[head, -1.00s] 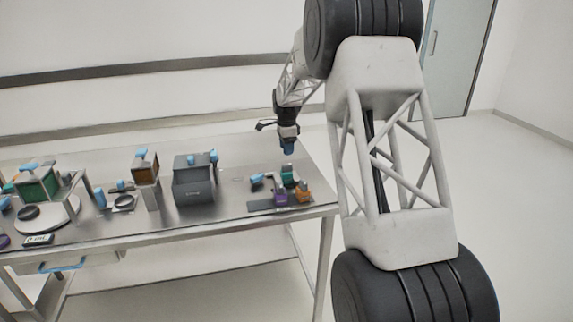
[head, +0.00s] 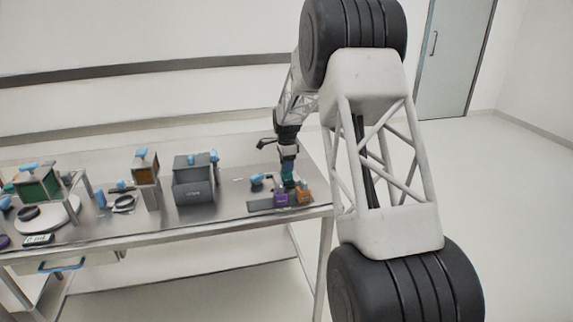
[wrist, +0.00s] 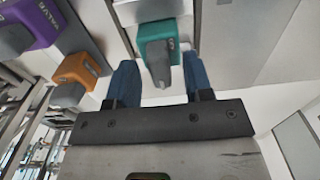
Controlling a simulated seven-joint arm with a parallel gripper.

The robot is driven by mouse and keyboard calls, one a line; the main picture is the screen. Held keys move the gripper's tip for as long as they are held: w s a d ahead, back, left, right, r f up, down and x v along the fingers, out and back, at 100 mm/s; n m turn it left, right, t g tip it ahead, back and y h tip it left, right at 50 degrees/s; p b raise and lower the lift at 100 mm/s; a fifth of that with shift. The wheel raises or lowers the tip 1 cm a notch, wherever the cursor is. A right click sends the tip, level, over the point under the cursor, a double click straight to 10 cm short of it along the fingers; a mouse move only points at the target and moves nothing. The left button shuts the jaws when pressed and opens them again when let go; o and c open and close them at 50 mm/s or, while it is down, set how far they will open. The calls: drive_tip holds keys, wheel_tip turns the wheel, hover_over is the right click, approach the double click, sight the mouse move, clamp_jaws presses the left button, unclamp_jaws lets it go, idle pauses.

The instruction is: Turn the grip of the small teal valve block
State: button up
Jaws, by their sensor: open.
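The small teal valve block (wrist: 166,31) is at the upper middle of the wrist view, with its grey grip (wrist: 158,57) pointing toward my gripper. My gripper (wrist: 160,72) is open, with one blue finger on each side of the grip; whether either finger touches it I cannot tell. In the head view my gripper (head: 289,165) is directly above the teal block (head: 288,183), which it partly covers.
A grey bin (head: 194,182) is to the left.

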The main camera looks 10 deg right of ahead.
clamp_jaws()
